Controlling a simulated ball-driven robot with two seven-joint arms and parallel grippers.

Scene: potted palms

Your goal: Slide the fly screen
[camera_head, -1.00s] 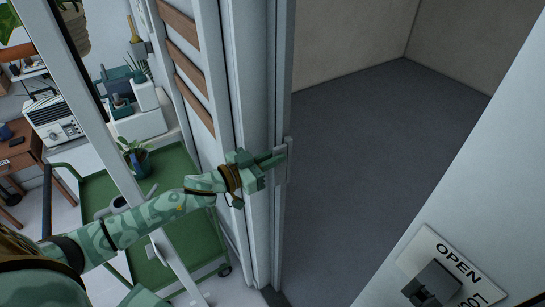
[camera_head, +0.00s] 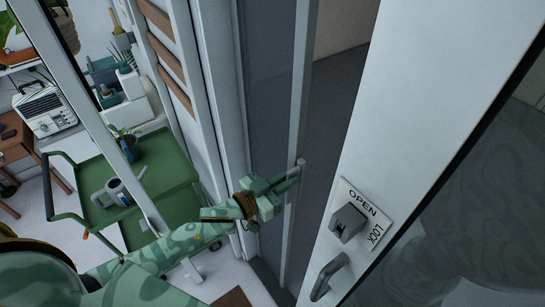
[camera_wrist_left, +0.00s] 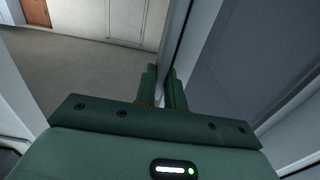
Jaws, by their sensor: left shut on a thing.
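The fly screen (camera_head: 270,85) is a dark mesh panel with a pale upright edge frame, partly drawn across the doorway in the head view. It also shows on the right in the left wrist view (camera_wrist_left: 235,55). A grey pull handle (camera_head: 299,168) sits on its edge frame. My left gripper (camera_head: 289,184) is shut on the handle, its fingers pointing right. In the left wrist view my fingers (camera_wrist_left: 163,92) are close together at the screen's edge. My right gripper is not in view.
An open gap with grey floor (camera_head: 335,110) lies right of the screen edge. A green trolley (camera_head: 165,165) with a watering can (camera_head: 118,190) is at left.

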